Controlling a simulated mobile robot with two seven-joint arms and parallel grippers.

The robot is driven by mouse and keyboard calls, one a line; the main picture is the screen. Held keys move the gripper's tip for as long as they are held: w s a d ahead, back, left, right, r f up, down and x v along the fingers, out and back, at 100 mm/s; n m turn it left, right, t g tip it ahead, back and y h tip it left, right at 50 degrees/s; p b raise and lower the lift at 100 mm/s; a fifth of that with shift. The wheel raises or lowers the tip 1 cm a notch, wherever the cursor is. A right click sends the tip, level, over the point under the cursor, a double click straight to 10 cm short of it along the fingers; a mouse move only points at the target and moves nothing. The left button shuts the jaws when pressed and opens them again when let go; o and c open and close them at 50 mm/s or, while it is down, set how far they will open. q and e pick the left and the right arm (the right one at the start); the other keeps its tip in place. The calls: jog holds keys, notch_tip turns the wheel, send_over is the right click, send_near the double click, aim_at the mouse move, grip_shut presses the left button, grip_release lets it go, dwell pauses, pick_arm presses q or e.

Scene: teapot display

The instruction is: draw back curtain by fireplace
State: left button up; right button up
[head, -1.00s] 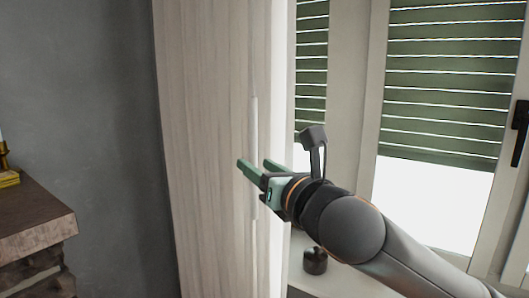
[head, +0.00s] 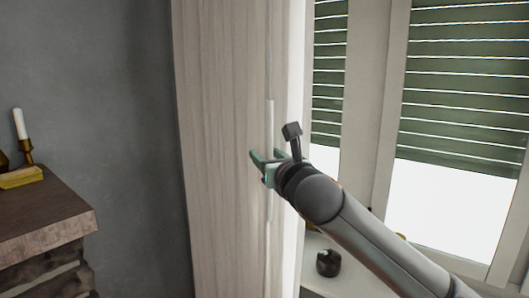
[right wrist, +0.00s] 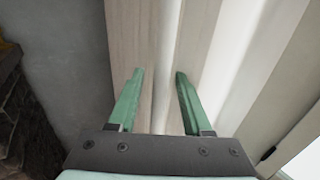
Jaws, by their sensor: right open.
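The curtain (head: 222,130) is a pale, wood-grained panel that hangs between the grey wall and the window, with a thin light vertical strip (head: 270,125) near its right edge. My right gripper (head: 262,157) is at the curtain's right part, beside that strip. In the right wrist view the gripper (right wrist: 158,75) has its two green fingers apart, with curtain (right wrist: 145,40) folds ahead of and between them. I cannot tell whether the fingers touch the cloth. The fireplace mantel (head: 50,218) is at the lower left. My left gripper is not in view.
The window with green slatted blinds (head: 465,90) is at the right. A small dark pot (head: 328,263) stands on the sill below. A white candle (head: 19,124) in a brass holder and a yellow book (head: 21,177) are on the mantel.

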jog(key=shift+x, duration=0.85)
jog(key=shift+c, duration=0.3)
grip_shut()
dwell(0.6)
